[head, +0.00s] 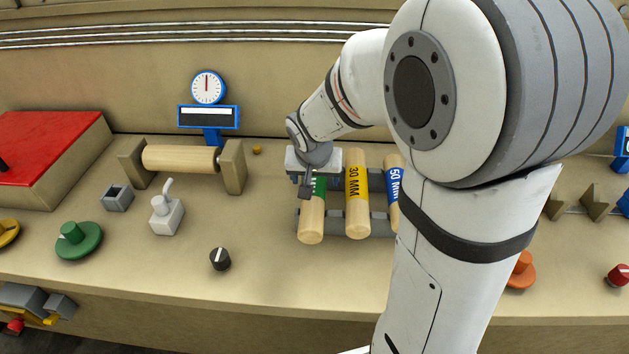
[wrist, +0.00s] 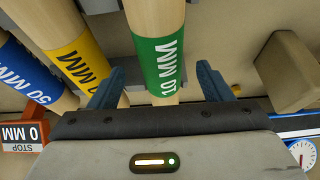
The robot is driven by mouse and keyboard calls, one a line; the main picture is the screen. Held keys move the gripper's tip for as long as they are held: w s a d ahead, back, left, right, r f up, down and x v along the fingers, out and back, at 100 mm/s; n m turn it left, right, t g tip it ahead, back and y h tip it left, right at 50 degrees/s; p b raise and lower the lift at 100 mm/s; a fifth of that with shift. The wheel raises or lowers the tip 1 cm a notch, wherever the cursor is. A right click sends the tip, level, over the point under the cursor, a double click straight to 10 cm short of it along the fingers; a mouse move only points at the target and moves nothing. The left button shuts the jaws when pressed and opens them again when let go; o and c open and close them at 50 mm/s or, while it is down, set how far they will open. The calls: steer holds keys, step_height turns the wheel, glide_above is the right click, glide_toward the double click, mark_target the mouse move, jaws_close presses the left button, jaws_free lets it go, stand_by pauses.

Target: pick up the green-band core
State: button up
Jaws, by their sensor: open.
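The green-band core (head: 312,214) is a pale wooden cylinder lying in a grey rack, with its green band partly hidden under my gripper in the head view. In the wrist view the green-band core (wrist: 158,60) shows its band marked 10 MM. My gripper (head: 306,190) is over the band end of this core. In the wrist view my gripper (wrist: 160,85) is open, with one blue finger on each side of the core. I see a gap between each finger and the core, and cannot tell the height exactly.
The yellow-band core (head: 357,200) lies close beside it, near one finger. The blue-band core (head: 393,185) is partly hidden by my arm. The grey rack (head: 335,224) holds them. A wooden bracket (head: 233,167) with a roller stands to the left.

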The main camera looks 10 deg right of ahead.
mark_target(315, 181)
steer(key=shift+x, duration=1.8)
steer(key=shift+w, duration=0.1)
steer(key=shift+c, duration=0.3)
steer(key=c, duration=1.2)
